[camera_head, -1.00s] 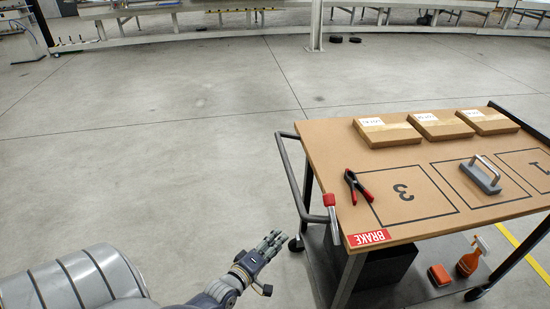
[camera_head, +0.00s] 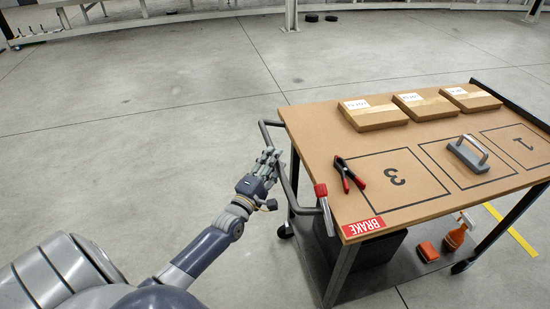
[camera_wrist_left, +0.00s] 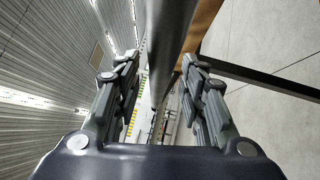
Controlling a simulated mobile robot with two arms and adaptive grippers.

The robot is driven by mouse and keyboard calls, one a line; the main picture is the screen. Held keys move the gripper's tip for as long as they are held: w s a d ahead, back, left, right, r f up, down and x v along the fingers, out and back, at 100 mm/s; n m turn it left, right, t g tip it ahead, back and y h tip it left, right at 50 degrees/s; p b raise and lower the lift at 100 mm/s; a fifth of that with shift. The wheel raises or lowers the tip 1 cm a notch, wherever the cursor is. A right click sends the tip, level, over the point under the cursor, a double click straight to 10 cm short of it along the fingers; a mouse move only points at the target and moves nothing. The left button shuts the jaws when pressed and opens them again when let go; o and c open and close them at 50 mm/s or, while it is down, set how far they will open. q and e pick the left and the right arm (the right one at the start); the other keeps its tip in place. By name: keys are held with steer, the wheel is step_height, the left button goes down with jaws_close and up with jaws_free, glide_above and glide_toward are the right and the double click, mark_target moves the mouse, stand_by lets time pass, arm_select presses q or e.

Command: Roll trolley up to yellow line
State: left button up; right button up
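The trolley (camera_head: 290,112) has a brown top and a dark push handle (camera_head: 286,185) on its left end. A red-tipped brake lever (camera_head: 321,191) stands near a red BRAKE label (camera_head: 363,227). The yellow line (camera_head: 512,231) is on the floor past the trolley's right side. My left gripper (camera_head: 268,160) is at the handle's far left part. In the left wrist view its two fingers (camera_wrist_left: 158,65) are apart, with the dark handle bar (camera_wrist_left: 166,45) running between them. I cannot tell whether they touch it. My right gripper is out of view.
The floor to the left is clear.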

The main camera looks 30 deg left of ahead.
arm_select(q)
steer(key=shift+w+a, duration=0.1)
steer(key=shift+w, duration=0.55)
steer(key=shift+r, duration=0.1)
jaws_close()
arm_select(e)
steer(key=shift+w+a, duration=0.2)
